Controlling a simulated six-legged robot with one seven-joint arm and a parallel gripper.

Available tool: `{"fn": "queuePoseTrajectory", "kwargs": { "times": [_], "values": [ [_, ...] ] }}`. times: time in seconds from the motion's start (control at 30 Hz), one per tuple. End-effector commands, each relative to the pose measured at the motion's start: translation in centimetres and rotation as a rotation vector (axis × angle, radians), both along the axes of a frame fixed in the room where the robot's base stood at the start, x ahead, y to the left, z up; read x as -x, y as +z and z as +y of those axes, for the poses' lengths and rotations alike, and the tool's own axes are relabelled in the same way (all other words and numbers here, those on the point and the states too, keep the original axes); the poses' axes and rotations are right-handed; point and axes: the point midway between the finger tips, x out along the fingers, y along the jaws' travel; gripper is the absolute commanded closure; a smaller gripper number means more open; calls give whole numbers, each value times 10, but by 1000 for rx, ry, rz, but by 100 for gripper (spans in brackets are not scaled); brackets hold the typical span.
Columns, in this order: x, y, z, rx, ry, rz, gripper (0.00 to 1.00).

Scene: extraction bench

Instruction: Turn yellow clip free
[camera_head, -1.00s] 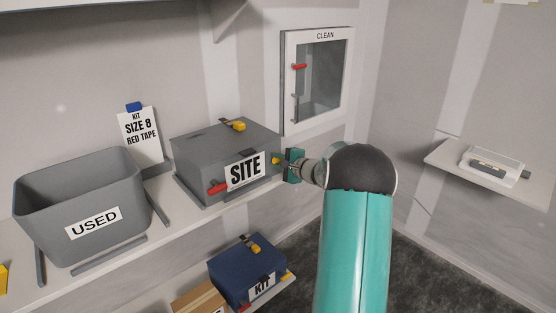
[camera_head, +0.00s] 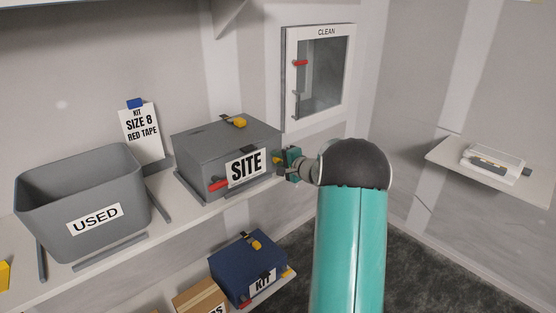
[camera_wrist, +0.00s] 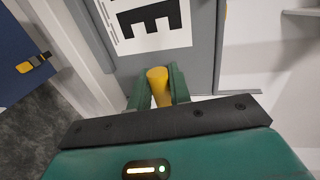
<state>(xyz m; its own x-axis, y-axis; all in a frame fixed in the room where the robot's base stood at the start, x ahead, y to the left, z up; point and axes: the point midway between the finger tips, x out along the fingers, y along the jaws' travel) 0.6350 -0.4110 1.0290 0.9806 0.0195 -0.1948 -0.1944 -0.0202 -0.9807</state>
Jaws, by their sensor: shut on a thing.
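The grey SITE box (camera_head: 215,157) stands on the upper shelf, with a yellow clip on its front right side. In the wrist view the yellow clip (camera_wrist: 158,84) sits between the two green fingers of my gripper (camera_wrist: 158,92), which is shut on it. The clip's far end lies against the grey box face, beside the SITE label (camera_wrist: 150,22). In the head view my gripper (camera_head: 287,162) is at the box's right front corner and mostly covers the clip. A red clip (camera_head: 218,185) is at the front left, and a yellow latch (camera_head: 239,122) is on the lid.
A grey USED bin (camera_head: 80,190) and a kit card (camera_head: 141,130) stand left of the box. A blue KIT box (camera_head: 247,266) is on the lower shelf. The CLEAN cabinet (camera_head: 319,75) hangs behind my gripper. A side shelf (camera_head: 470,178) is at the right.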

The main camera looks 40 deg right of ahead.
Motion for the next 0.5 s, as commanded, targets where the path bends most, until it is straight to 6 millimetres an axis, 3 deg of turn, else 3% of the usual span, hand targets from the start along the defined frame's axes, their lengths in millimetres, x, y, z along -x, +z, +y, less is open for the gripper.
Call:
{"fn": "queuePoseTrajectory", "kwargs": {
  "times": [0.03, 0.07, 0.17, 0.5],
  "values": [
    [1, -1, -1, 1, -2, 2, 100],
    [1, -1, -1, 0, -2, 2, 78],
    [1, -1, -1, 0, -2, 2, 61],
    [4, 0, -1, -1, -1, 1, 61]
  ]
}}
